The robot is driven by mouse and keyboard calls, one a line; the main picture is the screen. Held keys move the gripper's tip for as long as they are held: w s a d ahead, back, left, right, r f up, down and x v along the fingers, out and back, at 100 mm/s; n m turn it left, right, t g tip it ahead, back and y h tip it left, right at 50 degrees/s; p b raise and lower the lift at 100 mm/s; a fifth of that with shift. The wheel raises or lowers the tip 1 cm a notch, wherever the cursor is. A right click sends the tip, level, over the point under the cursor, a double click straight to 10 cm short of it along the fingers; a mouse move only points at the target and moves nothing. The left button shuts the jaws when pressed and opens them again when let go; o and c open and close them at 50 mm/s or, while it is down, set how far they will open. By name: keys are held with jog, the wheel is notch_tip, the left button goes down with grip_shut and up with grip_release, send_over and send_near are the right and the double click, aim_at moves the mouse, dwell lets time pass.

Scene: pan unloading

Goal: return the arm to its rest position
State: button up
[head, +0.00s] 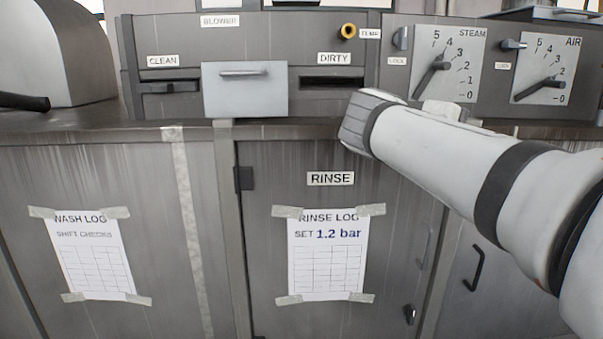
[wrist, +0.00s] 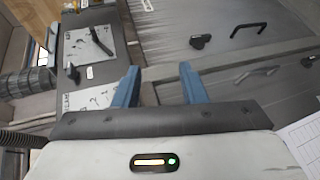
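The fingers of my gripper are hidden in the head view. In the wrist view the two blue fingers of my gripper (wrist: 158,84) stand apart with nothing between them. They point toward the grey cabinet front and the dial panel.
The STEAM dial (head: 446,64) and AIR dial (head: 553,69) are close to my arm. A pale plate (head: 245,92) sits between the CLEAN and DIRTY slots (head: 333,84). Below is the RINSE cabinet door (head: 262,240) with a taped log sheet (head: 327,258). A black handle (head: 474,268) sticks out at right.

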jog(key=s+a+f+m+g+y, duration=0.1)
jog(key=s+a+f+m+y, duration=0.1)
jog(key=f, duration=0.8)
jog(key=s+a+f+m+g+y, duration=0.1)
jog(key=s+a+f+m+y, duration=0.1)
jog(key=s+a+f+y, duration=0.3)
jog(key=s+a+f+m+g+y, duration=0.1)
jog(key=s+f+y, duration=0.4)
jog(key=f, duration=1.1)
jog(key=s+a+m, duration=0.1)
jog(key=s+a, duration=0.1)
jog(key=s, duration=0.1)
jog(key=shift+s+a+f+g+y, duration=0.25)
jog(key=shift+a+g+y, duration=0.05)
jog(key=shift+a+y, duration=0.1)
jog(key=shift+c, duration=0.4)
jog(key=shift+s, duration=0.15)
